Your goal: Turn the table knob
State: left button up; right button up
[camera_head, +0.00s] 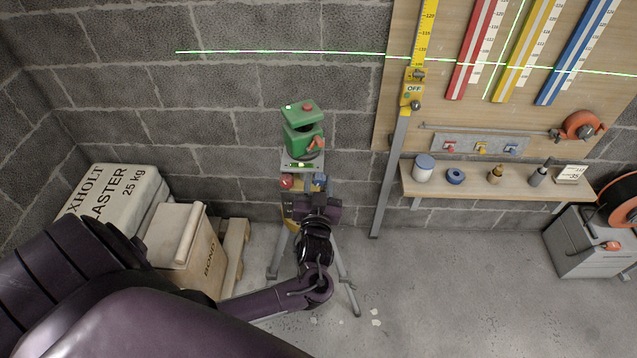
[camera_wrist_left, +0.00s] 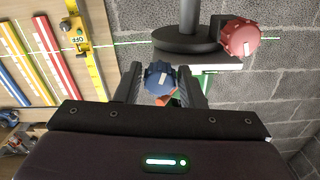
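A green laser level (camera_head: 303,132) stands on a small table with a lit bubble vial, on a tripod against the block wall. Below the table are a red knob (camera_head: 286,181) and a blue knob (camera_head: 319,180). My left gripper (camera_head: 319,192) is at the blue knob. In the left wrist view, the blue knob (camera_wrist_left: 160,78) sits between the two fingertips of my left gripper (camera_wrist_left: 161,75), with little or no gap at its sides. I cannot tell whether the fingers press on it. The red knob (camera_wrist_left: 239,38) is clear to the right. My right gripper is not in view.
A plaster bag (camera_head: 118,195) and a box (camera_head: 182,245) are left of the tripod. A tall measuring staff (camera_head: 393,160) leans at the right, beside a shelf (camera_head: 480,186) with small items. The floor at the front right is clear.

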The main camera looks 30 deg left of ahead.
pick_arm(q)
jog(key=c, duration=0.6)
jog(key=shift+f+n+b, duration=0.25)
jog(key=shift+n+b, duration=0.2)
jog(key=shift+n, duration=0.05)
jog(key=shift+c, duration=0.2)
jog(key=shift+n+b, duration=0.3)
jog(key=shift+n, duration=0.2)
jog(key=shift+r+n, duration=0.2)
jog(key=shift+n, duration=0.3)
jog(key=o, duration=1)
